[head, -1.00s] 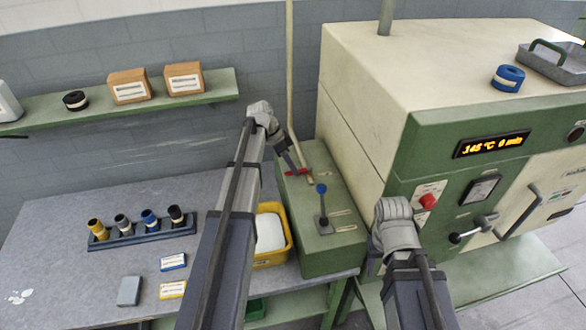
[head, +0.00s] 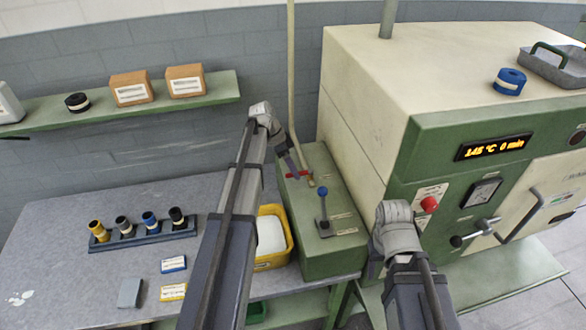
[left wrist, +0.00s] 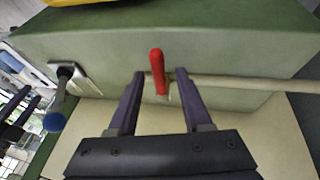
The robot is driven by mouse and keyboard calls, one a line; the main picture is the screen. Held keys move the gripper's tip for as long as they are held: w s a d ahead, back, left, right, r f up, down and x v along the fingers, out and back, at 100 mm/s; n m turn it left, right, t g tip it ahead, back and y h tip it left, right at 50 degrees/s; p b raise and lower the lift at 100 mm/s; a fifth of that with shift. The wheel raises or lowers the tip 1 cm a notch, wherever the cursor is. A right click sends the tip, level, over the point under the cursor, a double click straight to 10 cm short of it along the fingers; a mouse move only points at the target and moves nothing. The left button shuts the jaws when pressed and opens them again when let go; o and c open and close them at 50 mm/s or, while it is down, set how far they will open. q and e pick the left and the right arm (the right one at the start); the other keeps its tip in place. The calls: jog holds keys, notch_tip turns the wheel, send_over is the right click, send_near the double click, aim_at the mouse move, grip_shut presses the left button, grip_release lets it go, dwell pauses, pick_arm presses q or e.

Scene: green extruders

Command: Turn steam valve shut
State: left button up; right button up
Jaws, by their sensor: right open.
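The steam valve's red lever (left wrist: 157,70) sits on a pale pipe (left wrist: 240,83) by the green cabinet in the left wrist view. My left gripper (left wrist: 158,88) is open, with its fingers apart on either side of the lever; contact cannot be told. In the head view my left gripper (head: 296,170) is at the cabinet's back left corner and hides most of the red lever (head: 291,176). My right wrist shows in front of the oven in the head view, its fingers hidden there. My right gripper (left wrist: 18,105) shows at the left edge of the left wrist view, fingers apart.
A blue-knobbed lever (head: 323,208) stands on the green cabinet (head: 335,255), near my left gripper. A yellow bin (head: 272,263) is beside the cabinet. The oven (head: 365,120) stands to the right. A rack of rolls (head: 150,235) is on the left table.

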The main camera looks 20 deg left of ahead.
pick_arm(q)
jog(key=shift+r, duration=0.15)
jog(key=p+v, duration=0.7)
jog(key=shift+a+r, duration=0.15)
jog(key=shift+r, duration=0.1)
jog(key=shift+s, duration=0.1)
dwell(0.5)
